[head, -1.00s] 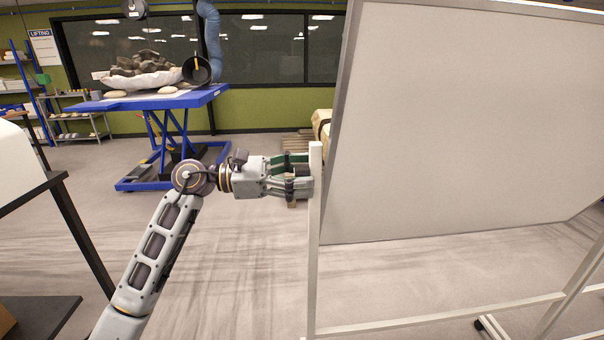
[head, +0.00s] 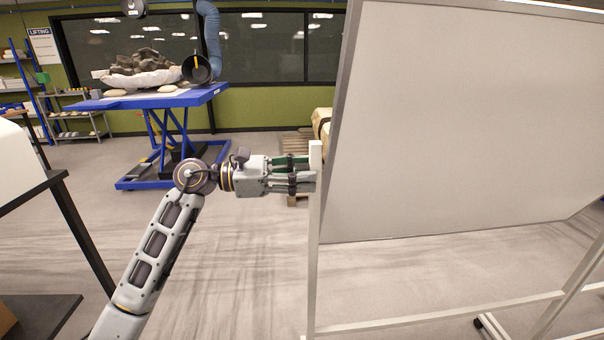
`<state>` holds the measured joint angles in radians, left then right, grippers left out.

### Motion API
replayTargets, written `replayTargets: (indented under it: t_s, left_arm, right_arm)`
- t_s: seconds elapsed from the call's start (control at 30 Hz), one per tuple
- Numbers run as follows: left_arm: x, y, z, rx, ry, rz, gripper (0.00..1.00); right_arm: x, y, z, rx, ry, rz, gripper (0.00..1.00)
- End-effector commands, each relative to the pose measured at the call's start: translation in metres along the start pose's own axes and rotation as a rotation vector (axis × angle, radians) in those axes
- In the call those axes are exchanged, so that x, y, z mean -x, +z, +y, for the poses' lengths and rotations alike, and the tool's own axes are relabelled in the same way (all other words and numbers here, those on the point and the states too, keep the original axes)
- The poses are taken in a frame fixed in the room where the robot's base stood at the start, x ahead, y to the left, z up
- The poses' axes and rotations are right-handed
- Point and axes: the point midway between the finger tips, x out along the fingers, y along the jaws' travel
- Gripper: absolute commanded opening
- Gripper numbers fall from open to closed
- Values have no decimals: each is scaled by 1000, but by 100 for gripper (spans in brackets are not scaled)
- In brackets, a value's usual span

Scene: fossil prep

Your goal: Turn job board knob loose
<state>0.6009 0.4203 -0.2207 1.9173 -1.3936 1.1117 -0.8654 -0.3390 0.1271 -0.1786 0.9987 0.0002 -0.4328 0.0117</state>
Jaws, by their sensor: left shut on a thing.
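The job board (head: 450,120) is a large white panel in a grey frame, filling the right of the head view. It stands tilted on a pale wheeled stand, whose left upright (head: 314,230) shows beside the panel's left edge. My left gripper (head: 308,180) is at the top of that upright, reaching in from the left. It is shut on the knob, which its fingers hide almost wholly. My right gripper is not in view.
A blue lift table (head: 150,98) with a wrapped fossil block (head: 143,72) stands at the back left. A dark-framed bench (head: 80,230) is at the near left. The floor (head: 240,270) between bench and board is clear. A stand caster (head: 487,326) is at lower right.

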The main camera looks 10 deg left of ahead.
Motion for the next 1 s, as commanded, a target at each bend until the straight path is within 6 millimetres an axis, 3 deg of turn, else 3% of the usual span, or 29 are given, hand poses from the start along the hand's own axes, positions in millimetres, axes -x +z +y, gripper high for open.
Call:
replayTargets:
  t_s: [0.6,0.97,1.0]
  left_arm:
    - [0,2,1,337,1,0,15]
    - [0,1,1,358,2,-2,15]
    - [0,1,1,357,2,-2,42]
  right_arm:
    - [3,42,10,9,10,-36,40]
    - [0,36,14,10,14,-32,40]
    - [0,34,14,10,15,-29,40]
